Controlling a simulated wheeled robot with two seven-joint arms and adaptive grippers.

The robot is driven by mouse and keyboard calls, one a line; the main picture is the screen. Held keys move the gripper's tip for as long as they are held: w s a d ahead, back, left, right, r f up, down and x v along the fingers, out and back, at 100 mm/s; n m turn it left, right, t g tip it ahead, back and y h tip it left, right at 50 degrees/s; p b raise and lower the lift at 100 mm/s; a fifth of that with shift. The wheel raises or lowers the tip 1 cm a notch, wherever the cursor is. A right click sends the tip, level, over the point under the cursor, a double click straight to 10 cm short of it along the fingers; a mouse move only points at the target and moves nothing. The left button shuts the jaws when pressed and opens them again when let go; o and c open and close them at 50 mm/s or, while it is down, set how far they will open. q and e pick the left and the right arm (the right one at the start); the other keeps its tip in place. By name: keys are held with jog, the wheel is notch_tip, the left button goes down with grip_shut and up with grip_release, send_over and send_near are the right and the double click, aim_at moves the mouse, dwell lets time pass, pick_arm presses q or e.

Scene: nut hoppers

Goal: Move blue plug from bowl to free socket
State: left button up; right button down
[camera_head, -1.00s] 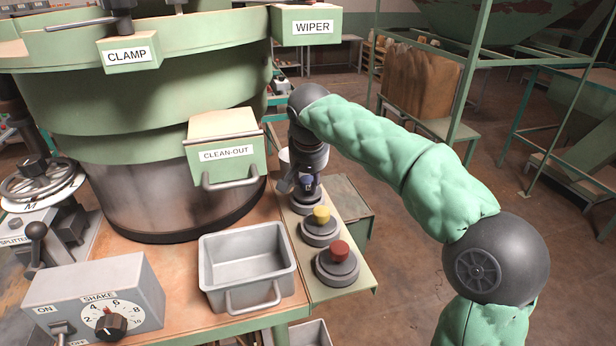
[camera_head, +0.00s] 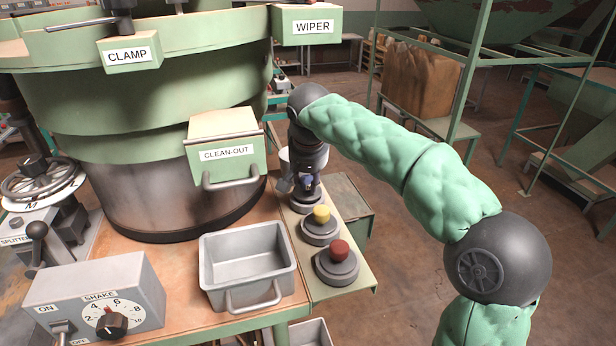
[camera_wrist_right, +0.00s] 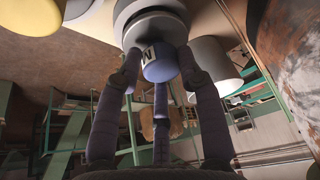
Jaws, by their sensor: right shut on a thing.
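The blue plug (camera_wrist_right: 160,66) is between the fingers of my right gripper (camera_wrist_right: 158,80), which is shut on it. It is against the grey round socket (camera_wrist_right: 150,25) in the wrist view; I cannot tell how deep it sits. In the head view my right gripper (camera_head: 306,184) points down at the farthest socket (camera_head: 305,205) of the row and mostly hides the plug. A yellow plug (camera_head: 321,214) and a red plug (camera_head: 339,250) stand in the two nearer sockets. A pale bowl (camera_wrist_right: 215,62) shows beside the gripper, partly hidden in the head view. My left gripper is not in view.
The sockets stand on a narrow green ledge (camera_head: 350,287). A grey bin (camera_head: 248,284) is left of them, and the green clean-out box (camera_head: 224,170) with its handle is close to the gripper. The large green hopper (camera_head: 175,90) rises behind.

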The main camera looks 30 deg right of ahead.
jog(key=shift+r, duration=0.1)
jog(key=shift+f, duration=0.55)
dwell(0.6)
jog(key=c, duration=1.1)
grip_release()
jog(key=shift+o, duration=0.2)
